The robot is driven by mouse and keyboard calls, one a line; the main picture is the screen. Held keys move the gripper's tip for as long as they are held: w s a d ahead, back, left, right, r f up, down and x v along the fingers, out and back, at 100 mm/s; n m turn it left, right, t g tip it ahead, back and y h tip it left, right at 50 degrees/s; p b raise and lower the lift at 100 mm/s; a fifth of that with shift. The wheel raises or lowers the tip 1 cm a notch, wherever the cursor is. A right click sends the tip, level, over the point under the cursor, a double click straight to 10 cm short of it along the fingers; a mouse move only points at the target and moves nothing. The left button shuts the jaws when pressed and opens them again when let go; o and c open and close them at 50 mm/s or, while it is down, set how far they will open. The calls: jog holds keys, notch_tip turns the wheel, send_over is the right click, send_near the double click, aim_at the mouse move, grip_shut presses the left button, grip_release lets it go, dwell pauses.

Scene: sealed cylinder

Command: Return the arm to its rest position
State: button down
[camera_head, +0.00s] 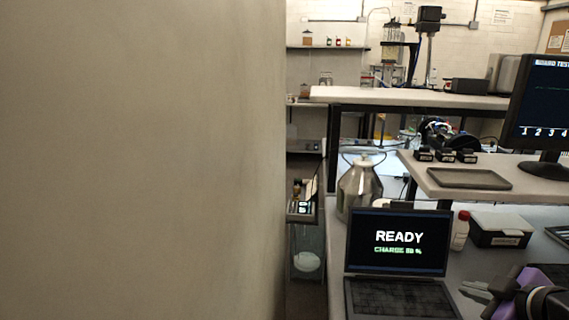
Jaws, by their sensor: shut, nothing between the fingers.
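My gripper (469,290) shows at the lower right edge, with grey fingers pointing left and purple and black arm parts behind it. It is shut and empty, above the grey bench (488,262) and to the right of the laptop. Most of my arm is cut off by the frame's lower right corner.
A large plain wall or panel (140,160) fills the left half. An open laptop (398,243) reads READY. Beside it are a metal flask (360,187), a red-capped white bottle (460,232) and a dark box (499,229). A monitor (545,105) and tray (469,178) sit on a raised shelf.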

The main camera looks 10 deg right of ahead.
notch_tip(320, 180, up, 10)
jog(key=w+m+t+h, duration=0.1)
jog(key=m+t+h, duration=0.3)
jog(key=m+t, duration=0.35)
jog(key=s+a+f+g+y, duration=0.1)
jog(key=s+a+f, duration=0.5)
jog(key=s, duration=0.5)
jog(key=s+a+f+g+y, duration=0.1)
jog(key=s+a+f+y, duration=0.1)
jog(key=s+a+f, duration=0.4)
jog(key=s+a+f+g+y, duration=0.1)
jog(key=s+a+f+y, duration=0.1)
jog(key=s+a+f, duration=0.5)
jog(key=s+a, duration=0.4)
jog(key=s, duration=0.5)
jog(key=shift+s, duration=0.15)
jog(key=shift+n, duration=0.25)
